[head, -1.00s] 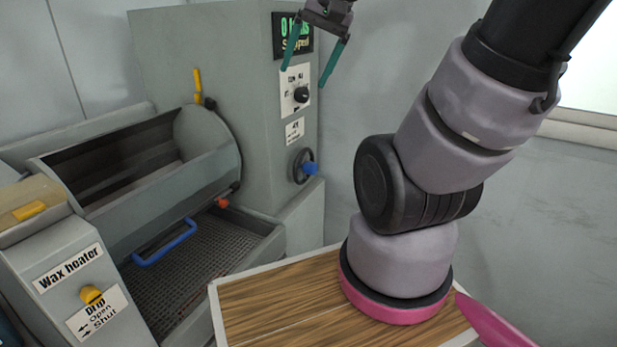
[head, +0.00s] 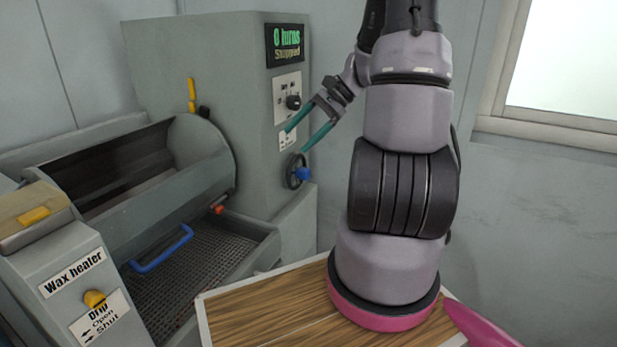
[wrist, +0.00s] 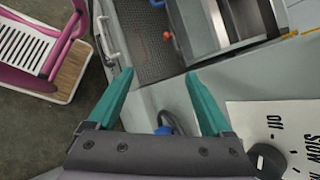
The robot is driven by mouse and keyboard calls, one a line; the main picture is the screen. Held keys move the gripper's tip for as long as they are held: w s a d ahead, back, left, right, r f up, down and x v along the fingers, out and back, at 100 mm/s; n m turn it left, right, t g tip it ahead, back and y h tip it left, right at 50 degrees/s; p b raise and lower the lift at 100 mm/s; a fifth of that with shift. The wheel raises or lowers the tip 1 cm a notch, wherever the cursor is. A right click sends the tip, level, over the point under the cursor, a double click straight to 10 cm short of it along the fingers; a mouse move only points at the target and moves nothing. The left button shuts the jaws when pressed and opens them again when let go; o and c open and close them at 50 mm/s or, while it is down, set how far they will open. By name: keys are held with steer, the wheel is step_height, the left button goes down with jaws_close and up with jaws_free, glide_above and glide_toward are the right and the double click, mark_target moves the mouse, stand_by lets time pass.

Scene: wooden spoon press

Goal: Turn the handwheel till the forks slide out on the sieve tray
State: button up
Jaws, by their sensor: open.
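The handwheel (head: 295,172) is a dark ring with a blue knob, on the front of the grey machine's tall housing. My gripper (head: 296,140) is open and empty, with its teal fingers pointing down-left just above the wheel. In the wrist view the handwheel (wrist: 171,121) shows partly between the fingers, its lower part hidden by my gripper. The sieve tray (head: 195,275) is a dark mesh tray low in the machine, below the tilted trough; it also shows in the wrist view (wrist: 143,45). No forks can be made out. The display (head: 286,46) reads "0 turns Stopped".
A dial panel (head: 287,98) with a black knob is above the wheel. The grey trough (head: 165,205) has a blue handle (head: 162,249). The wax heater box (head: 75,280) with a yellow lever stands at front left. A window is at the right.

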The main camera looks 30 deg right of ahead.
steer(key=w+d+f+m+t+y, duration=0.35)
steer(key=d+f+m, duration=0.3)
steer(key=f, duration=0.35)
steer(key=m+t+h, duration=0.2)
steer(key=m+t, duration=0.6)
steer(key=t, duration=0.1)
glide_toward(309, 175)
steer(key=shift+y, duration=0.25)
steer(key=x, duration=1)
steer(key=shift+f, duration=0.15)
jaws_close()
steer(key=shift+m, duration=0.25)
